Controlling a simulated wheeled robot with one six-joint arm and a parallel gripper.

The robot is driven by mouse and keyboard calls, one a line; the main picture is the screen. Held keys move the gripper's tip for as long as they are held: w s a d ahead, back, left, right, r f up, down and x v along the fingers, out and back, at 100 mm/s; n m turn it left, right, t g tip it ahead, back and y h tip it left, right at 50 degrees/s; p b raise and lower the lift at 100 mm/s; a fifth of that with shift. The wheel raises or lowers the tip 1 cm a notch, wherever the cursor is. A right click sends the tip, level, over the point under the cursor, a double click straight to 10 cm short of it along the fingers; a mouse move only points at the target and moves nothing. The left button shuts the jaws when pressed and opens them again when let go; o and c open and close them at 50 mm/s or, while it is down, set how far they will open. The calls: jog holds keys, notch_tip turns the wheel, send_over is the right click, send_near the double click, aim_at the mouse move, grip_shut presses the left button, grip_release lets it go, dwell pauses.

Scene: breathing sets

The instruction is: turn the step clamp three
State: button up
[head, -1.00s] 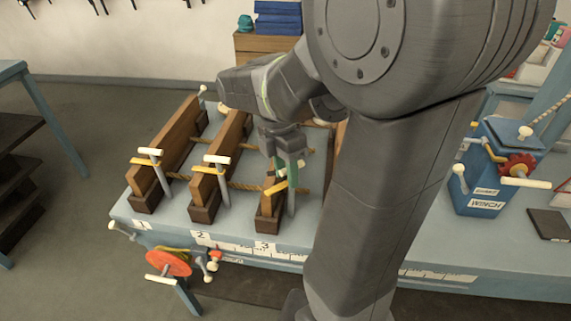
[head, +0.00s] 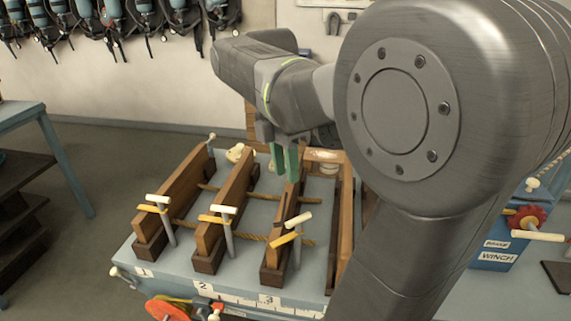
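Step clamp three (head: 285,240) stands at the front of the third wooden board, above the label 3 (head: 270,299). It has an upright grey screw, a yellow bar and a white cross handle (head: 298,221). Its bar and handle slope up to the right, unlike those of the other two clamps. My gripper (head: 285,164) has green fingers pointing down. It hangs above and behind the clamp, apart from it, over the back part of the third board. The fingers look slightly apart with nothing between them.
Clamp one (head: 153,208) and clamp two (head: 218,219) stand on boards to the left. Ropes run between the boards. A wooden frame (head: 343,215) stands close on the right. A winch (head: 495,255) is at far right, and a red wheel (head: 167,309) at the front edge.

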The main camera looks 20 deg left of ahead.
aim_at(305, 215)
jog(key=d+f+b, duration=0.1)
jog(key=f, duration=0.3)
jog(key=w+d+f+b, duration=0.1)
jog(key=f, duration=0.4)
jog(key=d+f+b, duration=0.1)
jog(key=d+f, duration=0.1)
jog(key=f, duration=0.2)
jog(key=shift+w+f, duration=0.15)
jog(key=shift+f, duration=0.15)
grip_shut()
